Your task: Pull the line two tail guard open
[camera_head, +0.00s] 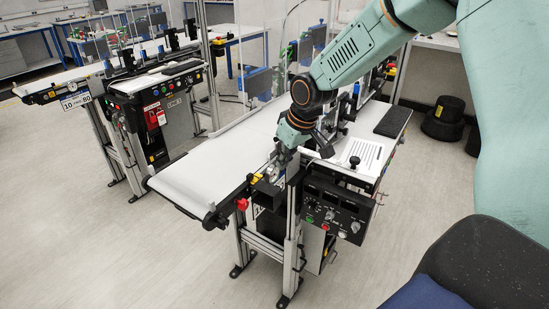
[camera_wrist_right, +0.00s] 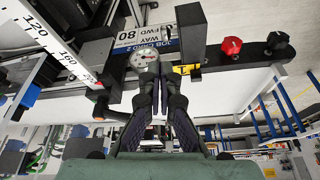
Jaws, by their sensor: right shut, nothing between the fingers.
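My right gripper (camera_head: 283,160) reaches down to the near end of the nearer conveyor, beside its white belt (camera_head: 215,165). In the wrist view its fingers (camera_wrist_right: 160,78) are shut with nothing between them. The fingertips are close to a round dial gauge (camera_wrist_right: 143,58) and a card reading "JOB CARD 2" (camera_wrist_right: 128,38); I cannot tell whether they touch anything. A clear upright panel (camera_head: 262,60) stands along the belt. I cannot make out for certain which part is the tail guard or its handle, as my gripper and arm cover part of this end. My left gripper is not in view.
A red knob (camera_head: 242,204) is at the belt's near end, and a black control box (camera_head: 335,212) hangs at the right. Another conveyor (camera_head: 65,80) stands at the left. The grey floor (camera_head: 120,255) in front is clear. Black round stools (camera_head: 443,120) stand at the right.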

